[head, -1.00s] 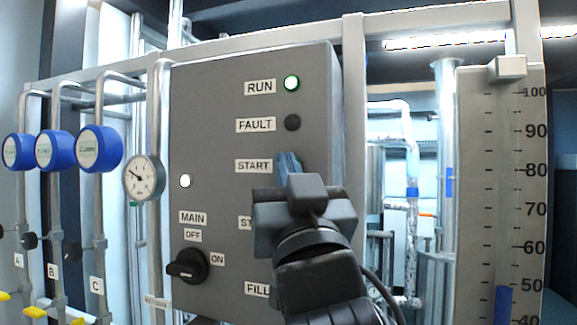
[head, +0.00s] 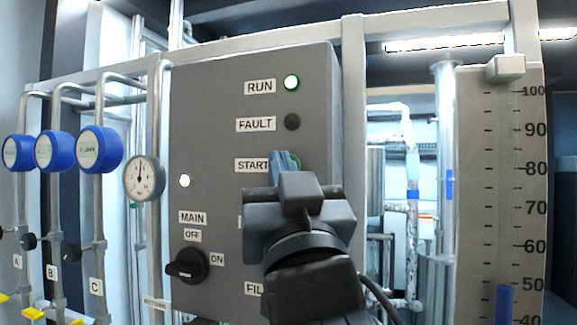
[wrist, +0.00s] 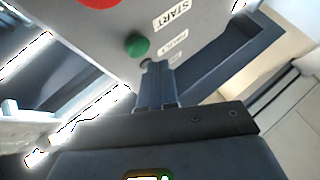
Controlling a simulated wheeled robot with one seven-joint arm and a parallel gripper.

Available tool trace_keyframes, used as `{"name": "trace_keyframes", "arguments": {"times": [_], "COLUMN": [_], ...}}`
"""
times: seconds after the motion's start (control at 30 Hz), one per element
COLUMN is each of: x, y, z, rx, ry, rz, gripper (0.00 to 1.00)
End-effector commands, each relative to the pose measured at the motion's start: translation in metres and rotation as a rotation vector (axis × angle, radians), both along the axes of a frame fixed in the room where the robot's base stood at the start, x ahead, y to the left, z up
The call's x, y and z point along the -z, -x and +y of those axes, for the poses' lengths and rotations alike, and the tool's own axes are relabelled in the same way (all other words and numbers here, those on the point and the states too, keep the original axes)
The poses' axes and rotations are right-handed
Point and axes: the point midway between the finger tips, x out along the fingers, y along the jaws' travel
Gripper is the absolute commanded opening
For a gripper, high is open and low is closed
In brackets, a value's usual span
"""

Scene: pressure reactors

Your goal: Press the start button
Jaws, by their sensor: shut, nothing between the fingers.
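The green start button (head: 297,161) is on the grey control panel beside the START label (head: 252,166). My fingers cover most of it in the head view. In the wrist view the green button (wrist: 137,45) is fully visible and stands out from the panel. My gripper (head: 284,160) is shut and empty, its fingertips pointing at the panel by the button. In the wrist view the fingertips (wrist: 155,70) are just below and right of the button, looking apart from it; I cannot tell the depth gap. The RUN lamp (head: 292,83) glows green.
A dark FAULT lamp (head: 292,122) is above the button. A red button (wrist: 95,2) shows in the wrist view. The MAIN switch (head: 187,265) is lower left. A pressure gauge (head: 144,178) and blue valve caps (head: 98,149) stand left; a level scale (head: 503,180) stands right.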

Motion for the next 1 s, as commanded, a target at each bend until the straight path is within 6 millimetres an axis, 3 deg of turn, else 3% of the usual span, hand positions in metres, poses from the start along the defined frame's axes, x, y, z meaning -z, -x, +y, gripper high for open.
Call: {"name": "trace_keyframes", "arguments": {"times": [0.5,1.0], "x": [0.001,0.0], "y": [0.041,0.044], "z": [0.015,0.016], "rx": [-0.003,-0.001], "ry": [-0.001,-0.001], "rz": [-0.001,0.0], "gripper": [0.0,0.0]}}
